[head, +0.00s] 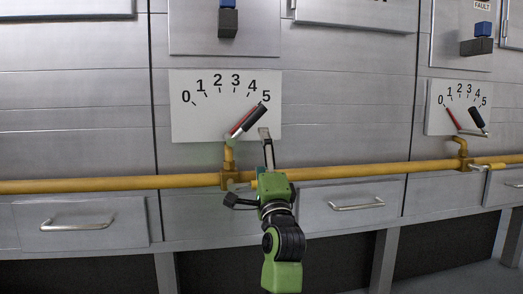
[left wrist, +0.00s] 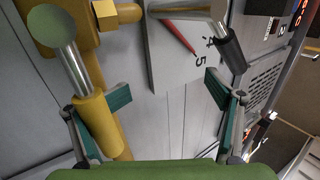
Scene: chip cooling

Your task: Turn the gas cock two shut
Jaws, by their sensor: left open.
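A gauge panel numbered 0 to 5 (head: 190,125) has a red needle near 5. A lever with a black grip (head: 256,118) also slants towards 5; the grip shows in the left wrist view too (left wrist: 230,50). Below, a silver rod with a round end and a yellow sleeve (left wrist: 95,125) is beside the yellow pipe. No label shows which cock is number two. My left gripper (head: 250,166) is open in front of the pipe, below the panel. In the left wrist view, one finger is close to the black grip and the other to the yellow sleeve; contact is unclear.
A second panel numbered 0 to 5 (head: 434,118) stands to the right, with its red needle near 0 and a black-gripped lever (head: 476,117). The yellow pipe (head: 110,185) runs along the wall above drawers with protruding handles (head: 78,226). Dark recesses lie below.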

